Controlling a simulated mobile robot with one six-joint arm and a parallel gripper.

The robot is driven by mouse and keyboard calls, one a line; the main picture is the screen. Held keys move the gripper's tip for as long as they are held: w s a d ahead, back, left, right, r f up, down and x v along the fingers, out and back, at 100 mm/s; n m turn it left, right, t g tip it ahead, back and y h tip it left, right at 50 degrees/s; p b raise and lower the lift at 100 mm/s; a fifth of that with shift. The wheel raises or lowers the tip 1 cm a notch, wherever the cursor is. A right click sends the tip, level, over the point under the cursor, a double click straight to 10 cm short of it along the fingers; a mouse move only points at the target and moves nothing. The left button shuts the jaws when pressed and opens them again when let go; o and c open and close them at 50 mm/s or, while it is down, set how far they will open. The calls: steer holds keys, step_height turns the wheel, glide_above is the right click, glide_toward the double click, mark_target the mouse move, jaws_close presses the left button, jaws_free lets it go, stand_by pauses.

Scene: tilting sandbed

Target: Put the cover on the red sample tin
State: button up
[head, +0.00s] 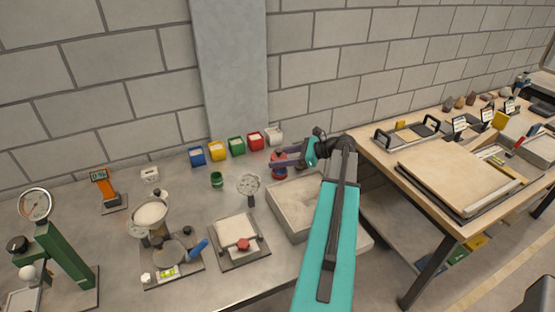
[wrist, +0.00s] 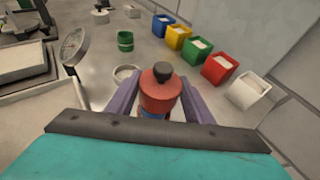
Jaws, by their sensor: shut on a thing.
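In the wrist view, a round red cover (wrist: 160,92) with a dark knob on top sits between the purple fingers of my gripper (wrist: 160,100). My gripper is shut on it. The red sample tin (head: 279,172) shows as a red body below the fingers there. Something blue and red shows just under the cover in the wrist view. The fingers and cover hide the join, so I cannot tell whether the cover touches or sits on the tin.
A green tin (head: 217,180) stands to the left. Blue, yellow, green, red and white bins line the wall behind. A dial gauge (head: 248,184) stands close on the left. The sand box (head: 302,205) lies close on the right. A pale ring (wrist: 126,72) lies beside the cover.

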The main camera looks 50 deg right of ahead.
steer(key=shift+s+f+p, duration=0.1)
steer(key=shift+s+p, duration=0.15)
steer(key=shift+p, duration=0.05)
steer(key=shift+f, duration=0.3)
stand_by(1.0)
steer(key=o, duration=1.1)
steer(key=shift+d, duration=0.1)
steer(key=b+v, duration=0.3)
steer(key=v, duration=1)
steer(key=shift+s+d+r+b, duration=0.1)
steer(key=shift+s+d+b, duration=0.15)
steer(key=shift+s+b, duration=0.1)
